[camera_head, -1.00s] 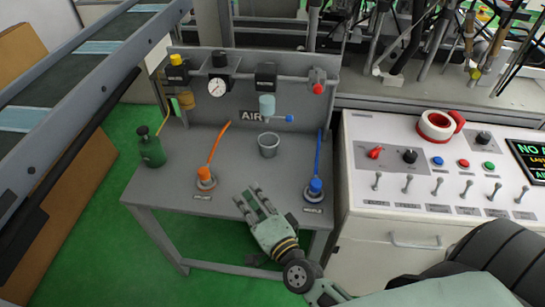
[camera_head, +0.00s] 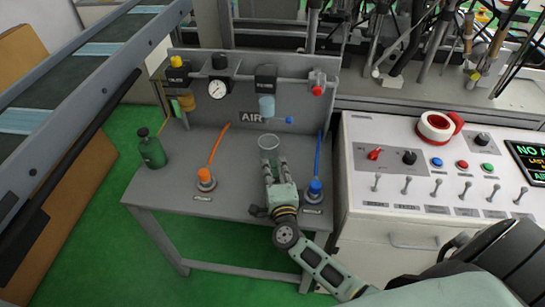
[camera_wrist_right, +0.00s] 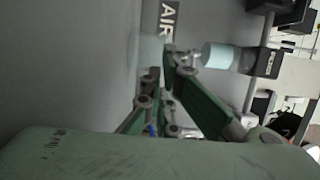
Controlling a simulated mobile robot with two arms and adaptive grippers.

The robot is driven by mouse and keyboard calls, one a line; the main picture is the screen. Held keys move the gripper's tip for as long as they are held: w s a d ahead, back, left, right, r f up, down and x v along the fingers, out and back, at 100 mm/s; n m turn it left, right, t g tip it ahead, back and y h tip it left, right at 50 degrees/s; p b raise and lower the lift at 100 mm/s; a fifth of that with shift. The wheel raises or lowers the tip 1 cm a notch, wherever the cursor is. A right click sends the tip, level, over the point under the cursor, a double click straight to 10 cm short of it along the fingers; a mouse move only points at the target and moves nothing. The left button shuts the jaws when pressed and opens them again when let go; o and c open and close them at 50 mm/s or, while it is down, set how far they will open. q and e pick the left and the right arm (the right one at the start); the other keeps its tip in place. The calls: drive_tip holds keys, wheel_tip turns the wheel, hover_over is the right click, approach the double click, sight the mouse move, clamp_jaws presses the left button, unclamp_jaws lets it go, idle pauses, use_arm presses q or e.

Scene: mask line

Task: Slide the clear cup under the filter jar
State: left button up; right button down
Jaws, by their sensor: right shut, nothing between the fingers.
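The clear cup (camera_head: 268,143) stands upright on the grey bench, below and a little in front of the light-blue filter jar (camera_head: 267,107). The jar hangs under a black unit on the air panel, and also shows in the right wrist view (camera_wrist_right: 218,55). My right gripper (camera_head: 275,162) is shut and empty, its fingertips at the cup's front side, hiding its lower part. Whether they touch it, I cannot tell. My left gripper is not in view.
An orange-capped fitting with a hose (camera_head: 204,178) is left of my gripper. A blue-capped one (camera_head: 315,188) stands close to its right. A green bottle (camera_head: 151,148) is at the bench's left. The bench (camera_head: 165,190) has free room at front left.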

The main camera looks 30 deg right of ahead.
sight(271, 151)
drive_tip(key=shift+x, duration=1.75)
drive_tip(key=b+x, duration=0.1)
drive_tip(key=x, duration=0.3)
drive_tip(key=shift+f, duration=0.15)
drive_tip(key=shift+s, duration=0.1)
drive_tip(key=shift+a, duration=0.1)
